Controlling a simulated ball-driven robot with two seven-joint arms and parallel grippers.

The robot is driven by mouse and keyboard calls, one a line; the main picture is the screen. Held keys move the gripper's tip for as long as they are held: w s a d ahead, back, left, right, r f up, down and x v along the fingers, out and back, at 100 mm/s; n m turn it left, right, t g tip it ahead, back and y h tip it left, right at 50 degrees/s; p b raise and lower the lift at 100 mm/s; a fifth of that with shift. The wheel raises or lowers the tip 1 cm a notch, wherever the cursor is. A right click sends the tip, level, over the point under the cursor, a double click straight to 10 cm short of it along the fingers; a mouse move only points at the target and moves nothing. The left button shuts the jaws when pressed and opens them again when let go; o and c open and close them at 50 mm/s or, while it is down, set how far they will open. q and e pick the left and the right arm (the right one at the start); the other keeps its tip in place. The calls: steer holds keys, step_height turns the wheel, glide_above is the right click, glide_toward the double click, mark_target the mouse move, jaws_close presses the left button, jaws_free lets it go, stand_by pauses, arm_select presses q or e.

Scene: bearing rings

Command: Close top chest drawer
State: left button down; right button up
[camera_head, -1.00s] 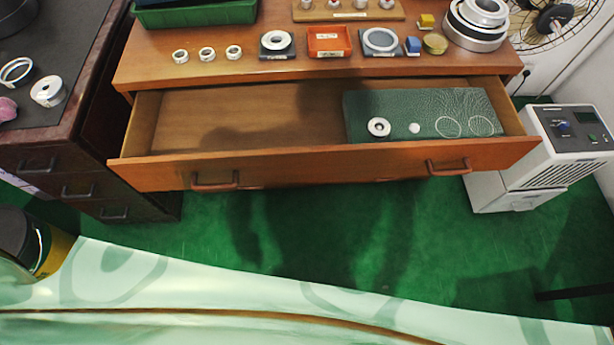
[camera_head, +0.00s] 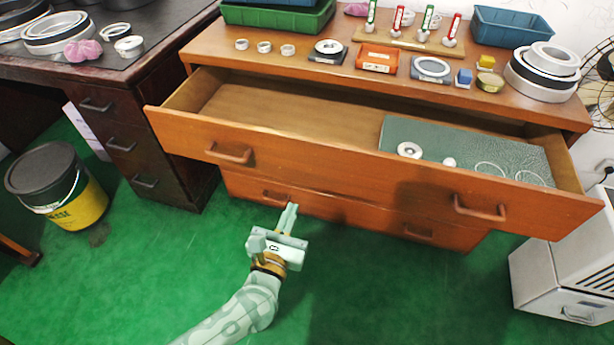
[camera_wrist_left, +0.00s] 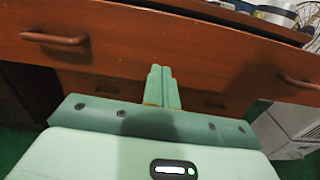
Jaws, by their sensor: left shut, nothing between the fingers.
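The wooden chest's top drawer (camera_head: 330,165) is pulled well open, and its front also spans the left wrist view (camera_wrist_left: 180,55). It has a left handle (camera_head: 230,154) and a right handle (camera_head: 480,209). Inside, a green textured board (camera_head: 460,155) with rings lies in the right part; the left part is empty. My left gripper (camera_head: 291,209) is shut and empty, in front of the chest and below the top drawer's front in the head view. In the wrist view its closed fingers (camera_wrist_left: 162,82) point at the drawer front; contact cannot be told. My right gripper is out of view.
A lower drawer (camera_head: 330,210) is shut. The chest top holds rings, an orange tray (camera_head: 377,59) and bins. A dark desk (camera_head: 130,150) and a black-and-yellow bucket (camera_head: 60,187) stand left. A white appliance (camera_head: 560,270) stands right. Green floor in front is clear.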

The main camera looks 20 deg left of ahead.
arm_select(q)
steer(key=b, duration=0.3)
glide_toward(312, 158)
steer(key=shift+n, duration=0.3)
steer(key=w, duration=0.5)
steer(key=shift+w+f, duration=0.15)
steer(key=shift+w, duration=0.8)
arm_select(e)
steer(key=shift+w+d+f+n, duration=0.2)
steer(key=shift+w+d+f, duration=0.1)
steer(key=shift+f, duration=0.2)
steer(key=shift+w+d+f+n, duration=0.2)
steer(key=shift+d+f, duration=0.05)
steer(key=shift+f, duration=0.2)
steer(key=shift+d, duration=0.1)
arm_select(q)
steer(key=shift+w, duration=0.1)
